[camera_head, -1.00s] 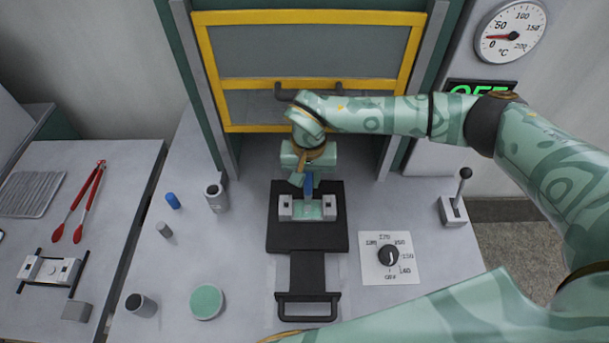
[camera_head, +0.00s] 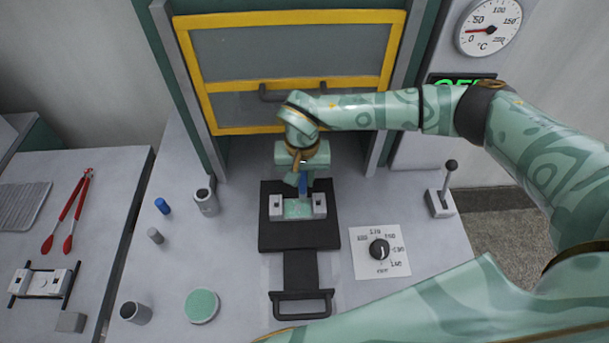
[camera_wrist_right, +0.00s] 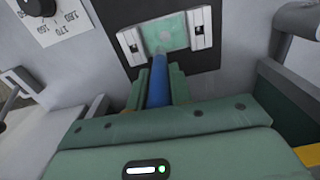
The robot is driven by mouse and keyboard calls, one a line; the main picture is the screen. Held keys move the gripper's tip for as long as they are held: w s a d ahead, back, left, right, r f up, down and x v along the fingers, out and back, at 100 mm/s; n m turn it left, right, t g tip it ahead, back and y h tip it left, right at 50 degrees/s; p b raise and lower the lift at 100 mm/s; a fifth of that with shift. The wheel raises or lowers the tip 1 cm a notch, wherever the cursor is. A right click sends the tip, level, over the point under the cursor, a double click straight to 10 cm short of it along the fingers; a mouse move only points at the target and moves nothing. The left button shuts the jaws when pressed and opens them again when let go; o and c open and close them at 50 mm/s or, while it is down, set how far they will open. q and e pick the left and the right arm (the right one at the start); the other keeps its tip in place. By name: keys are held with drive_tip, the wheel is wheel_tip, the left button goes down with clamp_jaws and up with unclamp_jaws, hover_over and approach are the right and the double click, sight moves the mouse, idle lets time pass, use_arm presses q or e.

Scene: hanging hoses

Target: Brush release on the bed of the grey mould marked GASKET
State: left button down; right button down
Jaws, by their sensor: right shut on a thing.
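My right gripper (camera_head: 303,177) is shut on the blue handle of a brush (camera_head: 303,187). The brush points down onto the grey mould (camera_head: 276,206), which lies on a black plate with a front handle. The mould's bed (camera_head: 294,210) shows a pale green, speckled coat between two light end blocks. In the right wrist view, the blue brush (camera_wrist_right: 158,82) reaches from between the fingers to the near edge of the bed (camera_wrist_right: 178,28). The bristles are hardly visible, so contact is hard to tell. No lettering on the mould is readable. My left gripper is not in view.
A press with a yellow-framed guard (camera_head: 290,76) stands behind. A round green-topped dish (camera_head: 201,306), a blue cylinder (camera_head: 162,205) and several grey cylinders stand to the left. A dial (camera_head: 379,249) and a lever (camera_head: 445,190) are to the right. Red tongs (camera_head: 68,212) lie far left.

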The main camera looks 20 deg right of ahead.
drive_tip(key=shift+w+a, duration=0.2)
drive_tip(key=shift+a, duration=0.45)
drive_tip(key=shift+a+f, duration=0.1)
drive_tip(key=shift+w+a+b, duration=0.2)
drive_tip(key=shift+a+b, duration=0.35)
drive_tip(key=shift+a, duration=0.3)
wheel_tip(320, 180, up, 8)
drive_tip(key=p, duration=0.5)
drive_tip(key=shift+p, duration=0.4)
drive_tip(key=shift+d, duration=0.1)
